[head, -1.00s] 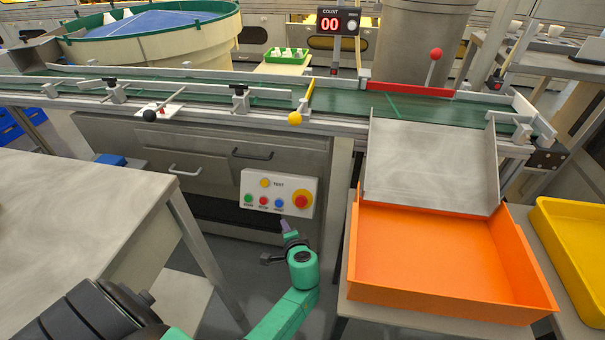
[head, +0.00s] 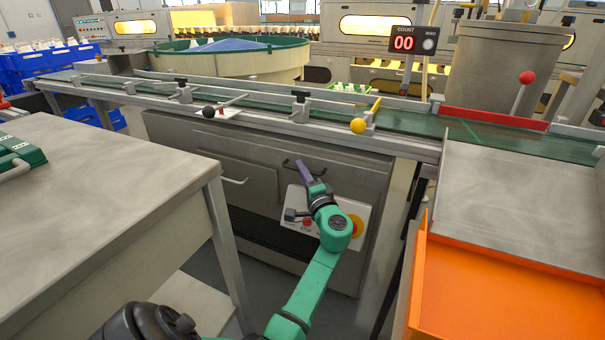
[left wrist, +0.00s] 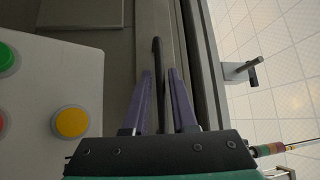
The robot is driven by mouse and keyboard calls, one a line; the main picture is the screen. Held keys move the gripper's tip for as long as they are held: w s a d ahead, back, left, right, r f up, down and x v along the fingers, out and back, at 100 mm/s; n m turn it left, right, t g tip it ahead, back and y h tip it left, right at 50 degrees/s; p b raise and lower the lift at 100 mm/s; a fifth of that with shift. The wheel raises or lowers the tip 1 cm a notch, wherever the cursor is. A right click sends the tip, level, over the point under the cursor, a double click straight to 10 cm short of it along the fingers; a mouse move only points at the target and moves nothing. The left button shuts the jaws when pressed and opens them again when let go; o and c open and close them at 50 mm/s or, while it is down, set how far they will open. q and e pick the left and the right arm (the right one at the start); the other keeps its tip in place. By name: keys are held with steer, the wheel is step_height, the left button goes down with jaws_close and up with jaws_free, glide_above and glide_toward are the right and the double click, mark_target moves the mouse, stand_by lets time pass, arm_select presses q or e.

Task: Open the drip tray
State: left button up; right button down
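A grey cabinet under the conveyor has two fronts with dark bar handles; I cannot tell from the frames which is the drip tray. The left handle (head: 235,181) is clear of my arm. The right handle (head: 288,164) is beside the fingertips of my left gripper (head: 303,171), which partly cover it. In the left wrist view the purple fingers of my left gripper (left wrist: 160,95) are apart, with the dark handle bar (left wrist: 156,58) showing between them. I cannot tell whether they touch it. The front looks shut. My right gripper is out of view.
A button panel (head: 293,208) is just below my left gripper, partly hidden by it; it also shows in the left wrist view (left wrist: 35,120). A grey table (head: 100,210) stands at left. An orange bin (head: 465,290) is at right. The conveyor (head: 400,122) runs above.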

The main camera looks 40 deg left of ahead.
arm_select(q)
steer(key=shift+w+a, duration=0.2)
steer(key=shift+a, duration=0.15)
jaws_close()
stand_by(1.2)
